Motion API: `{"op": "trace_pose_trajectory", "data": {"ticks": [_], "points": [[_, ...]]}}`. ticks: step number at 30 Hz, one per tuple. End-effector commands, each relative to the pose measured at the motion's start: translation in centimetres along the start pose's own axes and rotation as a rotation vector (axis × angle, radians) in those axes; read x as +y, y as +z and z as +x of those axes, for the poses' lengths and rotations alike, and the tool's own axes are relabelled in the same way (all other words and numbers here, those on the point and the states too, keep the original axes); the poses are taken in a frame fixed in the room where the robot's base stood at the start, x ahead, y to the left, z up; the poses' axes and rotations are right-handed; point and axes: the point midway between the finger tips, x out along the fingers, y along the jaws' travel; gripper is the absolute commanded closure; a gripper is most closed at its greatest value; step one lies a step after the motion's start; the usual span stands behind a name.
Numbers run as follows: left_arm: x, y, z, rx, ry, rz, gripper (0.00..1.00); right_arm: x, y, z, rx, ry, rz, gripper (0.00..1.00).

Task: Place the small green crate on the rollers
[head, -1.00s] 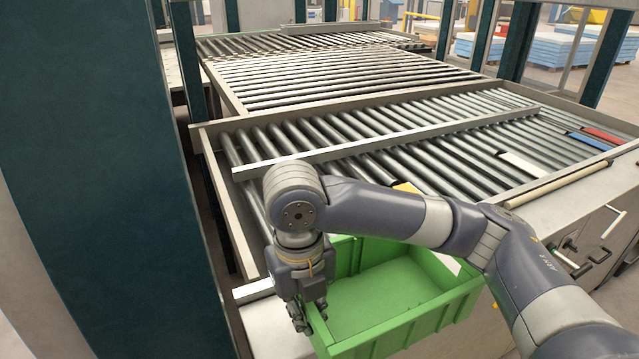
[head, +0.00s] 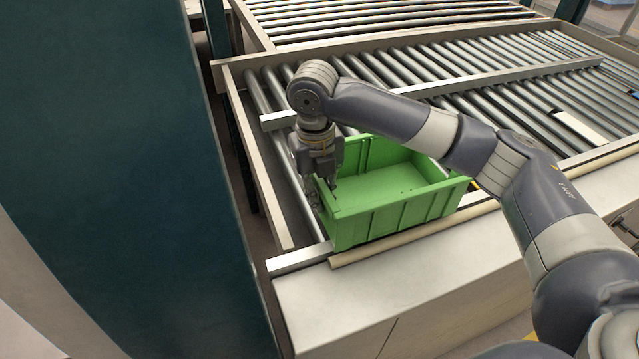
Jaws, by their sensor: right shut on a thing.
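The small green crate (head: 400,215) is upright and looks empty. It is over the front left corner of the roller bed, just behind the front edge bar. I cannot tell whether its bottom touches the rollers (head: 375,70). My right gripper (head: 322,200) points down and is shut on the crate's left wall. My right arm crosses above the crate and hides part of its back right side. My left gripper is not in view.
A beige bar (head: 400,242) runs along the front edge above a pale cabinet top (head: 420,275). A metal rail (head: 480,82) crosses the rollers behind the crate. A dark teal column (head: 110,180) stands close on the left. A white strip (head: 580,126) lies on rollers at right.

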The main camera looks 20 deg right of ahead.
Motion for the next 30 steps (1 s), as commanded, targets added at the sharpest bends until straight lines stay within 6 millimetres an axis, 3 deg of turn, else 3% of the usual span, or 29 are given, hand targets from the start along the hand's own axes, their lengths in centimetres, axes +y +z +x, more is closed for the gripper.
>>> {"op": "trace_pose_trajectory", "data": {"ticks": [3, 8, 13, 21, 27, 28, 30], "points": [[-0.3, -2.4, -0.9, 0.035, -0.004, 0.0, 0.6, -0.6, 2.2, -0.1, -0.001, -0.001, 0.003, 1.0], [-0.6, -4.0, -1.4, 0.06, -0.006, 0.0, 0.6, -1.1, 4.0, 0.1, -0.002, 0.0, 0.001, 1.0], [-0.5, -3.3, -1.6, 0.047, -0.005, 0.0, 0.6, -1.3, 4.6, 0.7, -0.001, -0.001, -0.001, 1.0], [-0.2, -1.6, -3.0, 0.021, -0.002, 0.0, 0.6, -1.2, 4.5, 3.7, -0.001, -0.001, -0.001, 1.0], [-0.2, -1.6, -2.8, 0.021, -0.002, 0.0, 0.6, -1.2, 4.6, 4.0, -0.002, 0.0, -0.001, 1.0], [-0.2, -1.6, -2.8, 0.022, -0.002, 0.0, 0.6, -1.1, 4.5, 4.0, -0.001, 0.001, -0.002, 0.86], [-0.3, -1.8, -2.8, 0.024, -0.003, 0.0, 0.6, -1.1, 4.5, 4.0, -0.001, 0.001, -0.002, 0.7]]}}
